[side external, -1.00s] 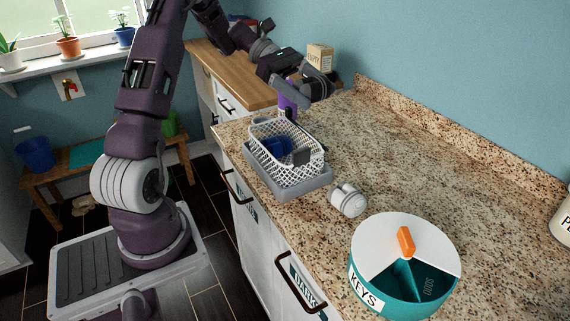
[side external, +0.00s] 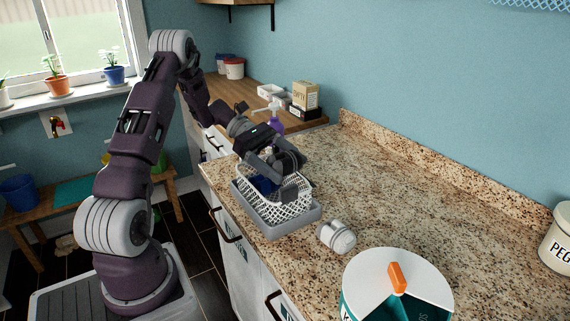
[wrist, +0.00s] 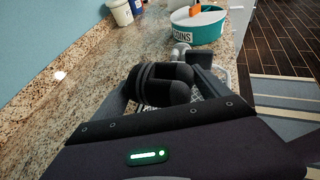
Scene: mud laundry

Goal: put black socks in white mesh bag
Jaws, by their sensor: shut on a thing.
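My gripper (side external: 280,166) is shut on the rolled black socks (side external: 291,160). In the wrist view the black socks (wrist: 160,86) sit between the two fingers. The white mesh bag (side external: 268,210) looks like an open lattice basket, with a dark tag on its near end and something dark blue (side external: 262,184) inside. The gripper and the socks are over the far part of the bag and overlap its rim in the side view. I cannot tell whether the socks touch it. In the wrist view the bag is mostly hidden behind the gripper.
The bag stands in a grey tray (side external: 277,232) near the counter's front edge. A white rolled bundle (side external: 337,237) lies close to its near right. A teal round container with a white lid (side external: 397,276) stands nearer. A purple bottle (side external: 276,124) stands behind.

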